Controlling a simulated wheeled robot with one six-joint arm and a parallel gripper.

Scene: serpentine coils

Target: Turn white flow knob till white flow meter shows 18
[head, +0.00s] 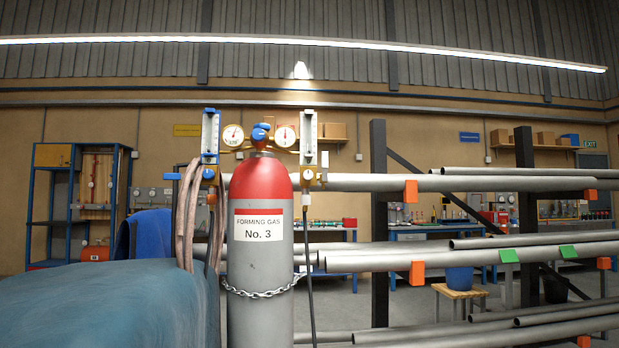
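The white flow meter (309,138) is an upright tube in a white frame, right of the red cylinder top. Its scale is too small to read. A small white knob (308,174) appears to sit at its foot among brass fittings; its setting cannot be told. A similar blue flow meter (211,135) with a blue knob (209,174) stands on the left. Two round gauges (233,135) (285,136) and a blue valve knob (261,132) sit between them. My gripper is not in view.
The grey cylinder (260,265) labelled "Forming Gas No. 3" is chained upright. Brown hoses (187,215) hang left, a black hose (310,270) right. A large blue-green rounded surface (110,305) fills the lower left. A rack of long pipes (480,254) with orange and green tags extends right.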

